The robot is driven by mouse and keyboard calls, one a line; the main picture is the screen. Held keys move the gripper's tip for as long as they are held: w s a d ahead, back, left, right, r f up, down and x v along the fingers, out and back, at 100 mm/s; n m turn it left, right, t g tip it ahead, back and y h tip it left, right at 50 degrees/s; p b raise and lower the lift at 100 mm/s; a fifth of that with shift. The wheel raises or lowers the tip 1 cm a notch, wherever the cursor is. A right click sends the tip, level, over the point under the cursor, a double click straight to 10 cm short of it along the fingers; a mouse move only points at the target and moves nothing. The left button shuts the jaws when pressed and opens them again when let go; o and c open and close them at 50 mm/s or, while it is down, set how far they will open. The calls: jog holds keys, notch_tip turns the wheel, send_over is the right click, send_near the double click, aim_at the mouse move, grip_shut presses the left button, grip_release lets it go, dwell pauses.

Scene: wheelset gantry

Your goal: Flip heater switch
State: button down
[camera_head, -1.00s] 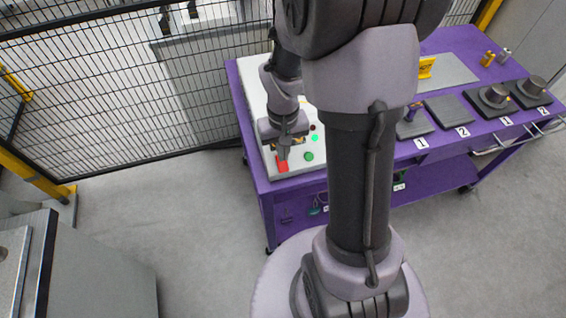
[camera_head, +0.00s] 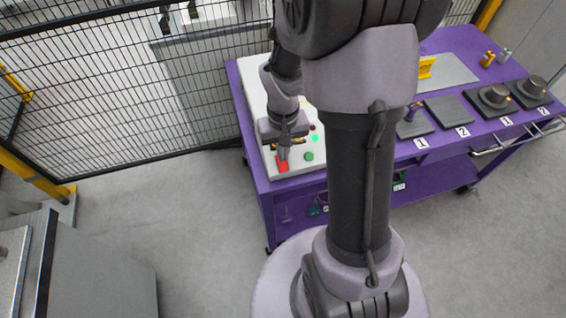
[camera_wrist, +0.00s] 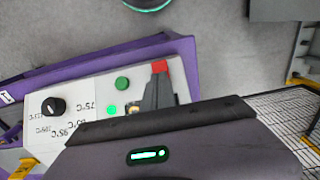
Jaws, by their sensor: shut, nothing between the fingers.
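The heater switch (camera_head: 282,163) is a red piece on the white control panel (camera_head: 270,115) at the left end of the purple cart. In the wrist view the red switch (camera_wrist: 160,67) shows just past the tip of my gripper (camera_wrist: 159,76). My gripper (camera_head: 283,154) points down at the panel, its fingers shut and empty, right at the red switch. I cannot tell whether they touch. A green button (camera_head: 308,156) and a lit green lamp (camera_head: 315,138) sit to the right of the switch. A black dial (camera_wrist: 53,107) with temperature marks shows in the wrist view.
The purple cart (camera_head: 455,45) also holds numbered dark plates (camera_head: 447,110) and round metal parts (camera_head: 494,95) on the right. A black mesh fence (camera_head: 100,90) stands behind and left. A grey cabinet (camera_head: 100,275) is at the lower left, with free floor between.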

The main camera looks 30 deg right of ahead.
aim_at(283, 166)
jog(key=shift+f+b, duration=1.3)
jog(key=shift+f, duration=0.25)
dwell(0.7)
notch_tip(283, 166, up, 7)
jog(key=p, duration=0.5)
jog(key=shift+p, duration=0.4)
